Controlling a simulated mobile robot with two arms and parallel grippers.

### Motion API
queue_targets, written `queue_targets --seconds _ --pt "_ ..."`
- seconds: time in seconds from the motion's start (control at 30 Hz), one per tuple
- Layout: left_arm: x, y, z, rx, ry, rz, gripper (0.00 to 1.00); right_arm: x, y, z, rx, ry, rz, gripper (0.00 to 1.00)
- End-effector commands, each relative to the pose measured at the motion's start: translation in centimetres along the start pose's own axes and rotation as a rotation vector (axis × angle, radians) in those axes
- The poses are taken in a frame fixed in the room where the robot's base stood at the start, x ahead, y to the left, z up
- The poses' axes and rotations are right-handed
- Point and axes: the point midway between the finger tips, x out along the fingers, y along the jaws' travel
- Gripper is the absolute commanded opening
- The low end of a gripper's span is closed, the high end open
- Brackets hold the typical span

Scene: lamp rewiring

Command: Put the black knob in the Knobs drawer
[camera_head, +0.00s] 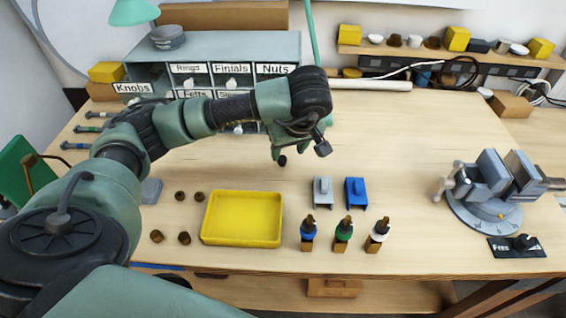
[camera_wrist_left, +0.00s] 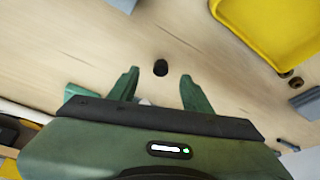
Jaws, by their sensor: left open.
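The black knob (camera_head: 282,160) is a small dark round piece on the wooden table. In the left wrist view, the black knob (camera_wrist_left: 160,67) shows between and just beyond the two green fingertips, with bare wood around it. My left gripper (camera_head: 288,146) points down above the table by the knob; its jaws (camera_wrist_left: 158,77) are open and empty. The Knobs drawer (camera_head: 132,88) is at the left end of the grey drawer cabinet (camera_head: 285,45). Its label stands further forward than the others, so it looks pulled out. My arm hides part of it and its inside.
A yellow tray (camera_head: 243,219) lies in front, with several small brown pieces to its left. A grey block (camera_head: 322,191), a blue block (camera_head: 355,192) and several bottle-like pieces stand to its right. A vise (camera_head: 490,185) is at the right. The table centre-right is clear.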

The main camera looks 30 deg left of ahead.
Motion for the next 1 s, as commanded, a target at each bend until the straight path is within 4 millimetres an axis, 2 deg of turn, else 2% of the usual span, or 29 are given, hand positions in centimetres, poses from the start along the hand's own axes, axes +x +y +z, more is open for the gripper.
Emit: queue_targets --seconds 0.1,0.23,0.33,0.5,0.77,0.93,0.97,1.0 --pt "1.3 -0.1 -0.1 0.001 -0.002 -0.005 0.49 -0.7 -1.5 1.2 0.0 -0.016 -0.018 0.36" --pt "2.7 -0.2 -0.2 0.002 -0.004 -0.007 0.49 -1.7 -2.2 1.5 -0.002 -0.023 -0.026 0.36" --pt "4.3 -0.2 -0.4 0.002 -0.004 -0.008 0.49 -2.7 -1.9 1.3 -0.002 -0.022 -0.024 0.36" --pt "6.4 -0.1 -0.3 0.003 -0.002 -0.003 0.49 -2.9 -0.8 0.9 -0.002 -0.017 -0.01 0.36" --pt "6.8 0.0 -0.3 0.003 -0.002 -0.001 0.49 -2.8 -0.1 0.6 0.001 -0.012 -0.002 0.36" --pt "6.8 -0.1 -0.3 0.003 -0.002 -0.001 0.04 -2.8 -0.1 0.6 0.001 -0.012 -0.002 0.36" --pt "6.8 -0.1 -0.3 0.003 -0.002 -0.001 0.0 -2.8 -0.1 0.6 0.001 -0.012 -0.002 0.36" --pt "6.7 -0.1 -0.3 0.003 -0.002 -0.001 0.0 -2.8 -0.1 0.6 0.001 -0.012 -0.002 0.36"
